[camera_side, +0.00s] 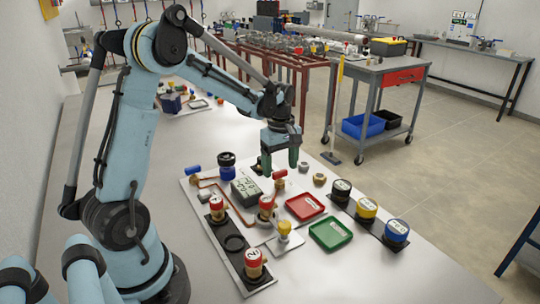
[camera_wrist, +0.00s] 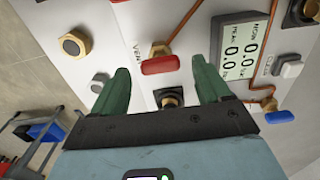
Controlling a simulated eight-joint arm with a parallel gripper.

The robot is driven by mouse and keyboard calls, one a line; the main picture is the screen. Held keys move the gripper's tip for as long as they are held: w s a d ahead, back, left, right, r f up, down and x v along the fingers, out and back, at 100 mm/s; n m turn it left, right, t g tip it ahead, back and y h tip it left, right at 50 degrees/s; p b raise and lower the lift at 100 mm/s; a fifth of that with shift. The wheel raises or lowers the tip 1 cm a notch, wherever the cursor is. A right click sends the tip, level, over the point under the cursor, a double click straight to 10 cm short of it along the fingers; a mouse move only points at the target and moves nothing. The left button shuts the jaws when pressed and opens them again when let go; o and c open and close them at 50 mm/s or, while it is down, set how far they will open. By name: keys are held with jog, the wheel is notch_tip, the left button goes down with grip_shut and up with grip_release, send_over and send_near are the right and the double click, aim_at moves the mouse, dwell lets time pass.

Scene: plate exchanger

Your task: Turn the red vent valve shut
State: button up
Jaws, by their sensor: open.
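The red vent valve (camera_side: 280,174) has a bar handle on a brass fitting, standing on the white panel. In the wrist view the red handle (camera_wrist: 160,64) lies crosswise beside the printed word VENT, with a copper pipe leading from its fitting. My gripper (camera_side: 280,167) is open and empty, its green fingers pointing down close to the valve. In the wrist view my gripper (camera_wrist: 161,72) has one finger off each end of the red handle, with gaps on both sides. I cannot tell the height between fingertips and handle.
A gauge (camera_wrist: 240,50) reading 0.0 stands close to the right finger. A blue handle (camera_wrist: 279,117) lies farther right. A red tray (camera_side: 305,207), a green tray (camera_side: 330,234) and several capped jars stand nearby. The table's front right is clear.

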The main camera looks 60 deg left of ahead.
jog(key=shift+f, duration=0.6)
jog(key=c, duration=1)
jog(key=shift+c, duration=0.2)
